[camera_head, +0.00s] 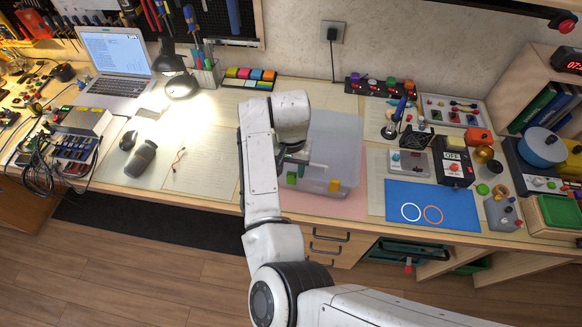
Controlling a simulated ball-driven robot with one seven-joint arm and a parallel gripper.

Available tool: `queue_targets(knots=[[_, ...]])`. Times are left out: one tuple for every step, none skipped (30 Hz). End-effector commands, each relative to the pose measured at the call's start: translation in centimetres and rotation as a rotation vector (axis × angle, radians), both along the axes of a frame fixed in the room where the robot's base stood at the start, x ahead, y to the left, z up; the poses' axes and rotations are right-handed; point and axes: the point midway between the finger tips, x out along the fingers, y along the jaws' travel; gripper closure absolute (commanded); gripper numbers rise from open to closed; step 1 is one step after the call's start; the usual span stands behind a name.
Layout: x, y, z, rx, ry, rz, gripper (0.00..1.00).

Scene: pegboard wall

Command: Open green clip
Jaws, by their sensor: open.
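A translucent box (338,145) stands on a pink mat (345,208) in the middle of the workbench. A small green clip (291,178) sits at the left of its front side, and a yellow clip (335,185) is to the right. My gripper (291,166) is at the box's front left, just above and behind the green clip in the picture. It is open, with nothing seen between its fingers. They are small and partly hidden by my wrist, so I cannot tell whether they touch the clip or box. My arm hides the box's left edge.
A blue mat (460,207) with two rings lies to the right. A box marked OFF (452,165) and a soldering iron (396,115) stand behind it. A laptop (113,65) and lit lamp (178,75) stand at left.

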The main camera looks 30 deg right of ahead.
Motion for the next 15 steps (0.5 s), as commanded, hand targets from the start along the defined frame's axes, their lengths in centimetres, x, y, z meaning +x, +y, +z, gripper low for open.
queue_targets(knots=[[-0.1,0.0,-0.5,0.000,0.002,0.000,0.53],[0.0,0.0,-0.8,0.000,0.002,-0.001,0.53],[0.0,0.0,-1.1,0.001,0.001,-0.001,0.53],[0.0,0.0,-1.2,0.001,0.001,-0.001,0.53],[0.0,0.0,-1.4,0.001,0.001,-0.001,0.53],[0.0,0.0,-1.5,0.001,0.001,-0.001,0.53],[0.0,0.0,-1.6,0.001,0.001,-0.001,0.53],[0.0,0.0,-1.6,0.000,0.000,-0.001,0.53],[0.0,0.0,-1.6,0.000,0.000,-0.002,0.53],[0.0,0.0,-1.6,0.000,0.000,-0.001,0.53],[0.0,0.0,-1.7,0.000,0.000,-0.001,0.53],[0.0,0.0,-1.6,0.000,0.000,-0.001,0.53],[0.0,0.0,-1.6,0.000,0.000,-0.001,0.53],[0.0,0.0,-1.6,0.000,0.000,-0.001,0.53],[0.0,0.0,-1.6,0.000,0.000,-0.001,0.55]])
